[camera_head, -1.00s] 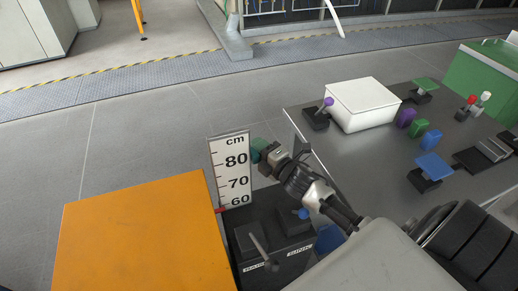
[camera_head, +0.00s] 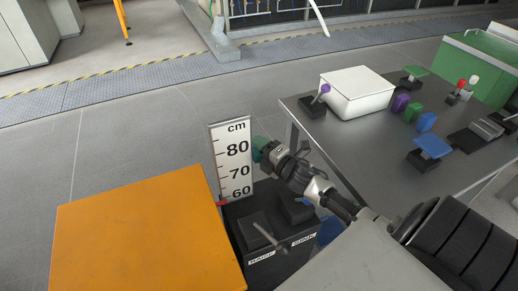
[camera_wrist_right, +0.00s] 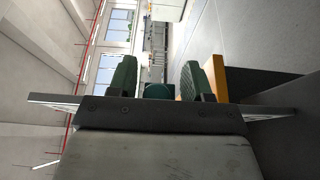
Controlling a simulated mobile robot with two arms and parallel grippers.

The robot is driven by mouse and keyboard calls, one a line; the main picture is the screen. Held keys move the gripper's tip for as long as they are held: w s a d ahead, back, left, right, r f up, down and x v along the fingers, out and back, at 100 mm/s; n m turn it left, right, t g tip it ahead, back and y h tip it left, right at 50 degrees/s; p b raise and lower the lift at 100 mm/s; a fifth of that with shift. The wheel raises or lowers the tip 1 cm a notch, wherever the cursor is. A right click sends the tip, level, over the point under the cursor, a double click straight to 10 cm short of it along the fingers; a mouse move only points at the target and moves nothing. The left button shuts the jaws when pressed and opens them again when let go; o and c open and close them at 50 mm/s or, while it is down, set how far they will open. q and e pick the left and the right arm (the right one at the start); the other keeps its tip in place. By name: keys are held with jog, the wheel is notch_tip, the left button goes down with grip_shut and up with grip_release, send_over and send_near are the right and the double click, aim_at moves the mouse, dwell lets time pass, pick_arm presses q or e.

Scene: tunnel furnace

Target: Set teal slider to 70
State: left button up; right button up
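A white upright scale (camera_head: 232,166) marked in cm stands behind the orange block, with 60, 70 and 80 readable. A small red mark (camera_head: 222,203) sits at its left edge, slightly below the 60. My right gripper (camera_head: 260,149) is just right of the scale, about level with the 80; teal shows at its tip. In the right wrist view, its two dark green fingers (camera_wrist_right: 158,80) are apart. A round teal knob (camera_wrist_right: 158,91) shows between them, with a gap on each side; I cannot tell its depth. My left gripper is out of view.
A black box with labels RAISE and SINK (camera_head: 278,249) and a grey lever (camera_head: 268,235) lies below my right arm. A large orange block (camera_head: 140,235) fills the lower left. A grey table (camera_head: 370,150) at right holds a white box (camera_head: 357,93) and several coloured controls.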

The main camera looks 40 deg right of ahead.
jog(key=s+d, duration=0.1)
jog(key=s, duration=0.6)
jog(key=shift+s, duration=0.25)
jog(key=shift+d, duration=0.1)
